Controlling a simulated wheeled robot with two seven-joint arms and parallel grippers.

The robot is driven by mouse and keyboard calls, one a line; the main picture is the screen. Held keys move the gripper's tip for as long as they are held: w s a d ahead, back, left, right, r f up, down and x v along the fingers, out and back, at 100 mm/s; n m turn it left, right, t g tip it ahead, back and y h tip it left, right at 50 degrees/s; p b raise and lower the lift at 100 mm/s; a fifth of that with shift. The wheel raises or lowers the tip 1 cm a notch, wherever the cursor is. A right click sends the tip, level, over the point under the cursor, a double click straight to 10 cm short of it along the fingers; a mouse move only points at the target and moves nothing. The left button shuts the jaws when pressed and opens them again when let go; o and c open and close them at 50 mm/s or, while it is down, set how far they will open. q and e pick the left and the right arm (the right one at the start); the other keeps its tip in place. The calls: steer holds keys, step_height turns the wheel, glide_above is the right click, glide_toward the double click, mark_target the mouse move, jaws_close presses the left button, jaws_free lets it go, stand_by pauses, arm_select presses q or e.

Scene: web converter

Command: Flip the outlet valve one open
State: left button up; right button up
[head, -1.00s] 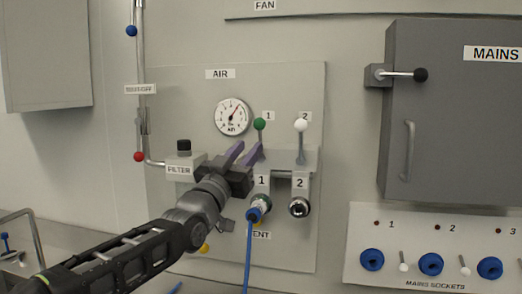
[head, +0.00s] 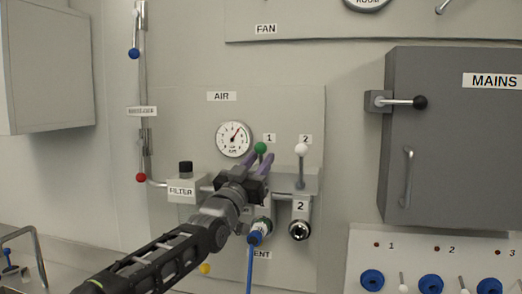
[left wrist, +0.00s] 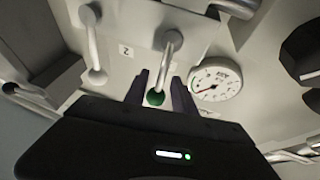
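Outlet valve one's lever has a green knob (head: 260,148) under the label 1 on the AIR panel, and it stands up. In the left wrist view the green knob (left wrist: 156,97) lies between the two fingers of my left gripper (left wrist: 160,92). The fingers are apart, with a gap on both sides of the knob. In the head view my left gripper (head: 258,162) is at the lever, its purple fingers on either side of it. The gripper and arm hide the lower lever and part of outlet one. My right gripper is not in view.
Outlet two's lever with a white knob (head: 301,149) stands close to the right. A pressure gauge (head: 234,139) is at upper left, a filter block (head: 187,188) at left. A blue hose (head: 250,262) hangs from outlet one. The grey MAINS box (head: 455,140) juts out at right.

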arm_select(q)
steer(key=shift+w+d+r, duration=0.15)
steer(key=shift+w+d, duration=0.1)
steer(key=shift+w, duration=0.1)
jaws_close()
stand_by(1.3)
